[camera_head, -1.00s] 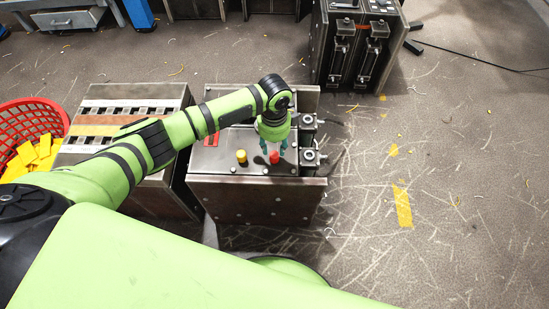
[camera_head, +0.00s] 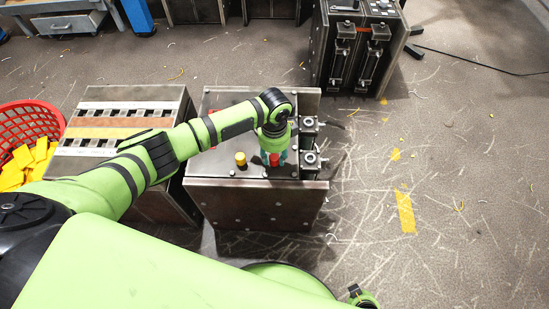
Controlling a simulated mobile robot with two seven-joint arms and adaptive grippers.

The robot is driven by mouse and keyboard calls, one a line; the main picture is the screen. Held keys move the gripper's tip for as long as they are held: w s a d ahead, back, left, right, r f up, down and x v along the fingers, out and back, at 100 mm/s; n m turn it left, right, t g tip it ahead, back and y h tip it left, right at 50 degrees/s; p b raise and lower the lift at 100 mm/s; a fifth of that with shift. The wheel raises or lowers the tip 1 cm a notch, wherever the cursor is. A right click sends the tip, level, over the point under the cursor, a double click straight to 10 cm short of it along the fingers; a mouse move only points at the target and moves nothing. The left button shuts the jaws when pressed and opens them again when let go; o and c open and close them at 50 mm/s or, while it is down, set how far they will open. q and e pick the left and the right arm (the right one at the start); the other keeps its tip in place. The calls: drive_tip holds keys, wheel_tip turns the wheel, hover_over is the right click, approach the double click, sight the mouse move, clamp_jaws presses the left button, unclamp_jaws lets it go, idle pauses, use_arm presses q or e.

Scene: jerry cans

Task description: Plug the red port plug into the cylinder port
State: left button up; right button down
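The red port plug (camera_head: 274,160) stands upright on top of the dark metal box (camera_head: 222,166), near its front right. My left gripper (camera_head: 274,157) points down over it, with a teal fingertip on either side. I cannot tell whether the fingers touch the plug. A yellow plug (camera_head: 240,159) stands to the left on the same box. Cylindrical metal fittings (camera_head: 310,159) sit on the box's right side; their openings are too small to make out. My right gripper is not in view; a small green and black part of mine shows at the bottom edge.
A second box with striped slots (camera_head: 120,105) stands close on the left, beside a red basket (camera_head: 28,122) of yellow pieces. A dark unit with two cylinders (camera_head: 356,50) stands behind at the right. The floor at right is mostly clear.

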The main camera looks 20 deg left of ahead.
sight(274, 156)
use_arm(q)
clamp_jaws()
drive_tip(key=shift+r, duration=0.1)
wheel_tip(274, 156, up, 5)
drive_tip(key=p, duration=0.5)
drive_tip(key=shift+p, duration=0.35)
